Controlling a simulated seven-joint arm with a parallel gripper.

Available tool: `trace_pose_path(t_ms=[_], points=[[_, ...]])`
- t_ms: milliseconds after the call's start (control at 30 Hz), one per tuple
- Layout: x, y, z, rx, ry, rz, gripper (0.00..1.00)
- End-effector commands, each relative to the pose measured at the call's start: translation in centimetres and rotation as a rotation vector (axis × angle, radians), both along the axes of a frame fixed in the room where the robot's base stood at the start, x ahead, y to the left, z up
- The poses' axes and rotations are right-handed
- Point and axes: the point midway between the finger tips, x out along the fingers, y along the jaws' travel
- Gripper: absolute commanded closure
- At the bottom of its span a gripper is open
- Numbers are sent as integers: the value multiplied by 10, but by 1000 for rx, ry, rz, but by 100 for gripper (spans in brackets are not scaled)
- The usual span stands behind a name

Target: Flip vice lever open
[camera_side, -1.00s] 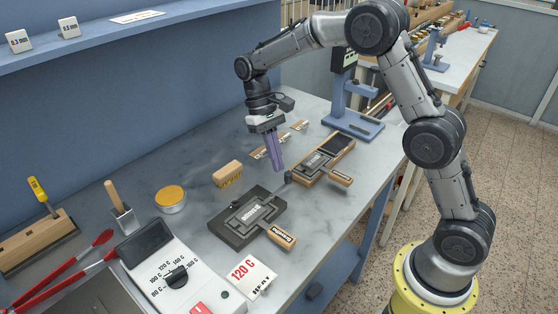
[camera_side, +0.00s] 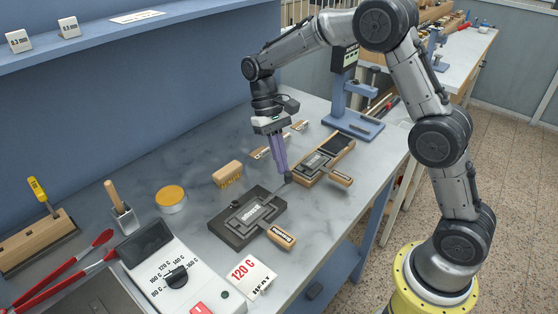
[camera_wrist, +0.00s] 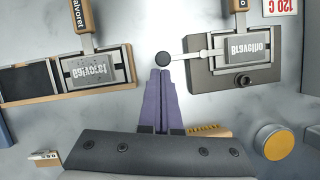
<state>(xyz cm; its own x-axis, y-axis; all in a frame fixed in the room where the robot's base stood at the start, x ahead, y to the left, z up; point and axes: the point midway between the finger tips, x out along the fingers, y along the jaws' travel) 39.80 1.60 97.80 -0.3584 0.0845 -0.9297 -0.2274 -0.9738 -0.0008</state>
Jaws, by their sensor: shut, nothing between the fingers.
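The dark vice block (camera_side: 232,232) lies flat on the bench, with a plate of raised lettering clamped in it and a wooden handle (camera_side: 282,238) toward the front. It also shows at the right of the wrist view (camera_wrist: 262,78). Its lever (camera_wrist: 195,54) is a thin pale bar reaching out from the block to a dark round knob (camera_wrist: 163,59). My gripper (camera_side: 284,172) points down with its purple fingers shut and empty. In the wrist view its fingertips (camera_wrist: 160,71) are right beside the knob; I cannot tell whether they touch it.
A second block in a wooden tray (camera_side: 304,181) lies close by to the right, with its own wooden handle (camera_side: 341,178). A brush (camera_side: 227,174) and an orange-lidded tin (camera_side: 171,198) stand to the left. A blue press (camera_side: 352,120) stands behind. Bench in front of the knob is bare.

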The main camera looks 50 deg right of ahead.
Motion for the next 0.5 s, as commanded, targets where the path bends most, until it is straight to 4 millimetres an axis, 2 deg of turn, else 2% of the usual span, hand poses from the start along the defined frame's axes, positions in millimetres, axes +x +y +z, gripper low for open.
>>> trace_pose_path(t_ms=[500], points=[[-10, -4, 0, 0, 2, -126, 100]])
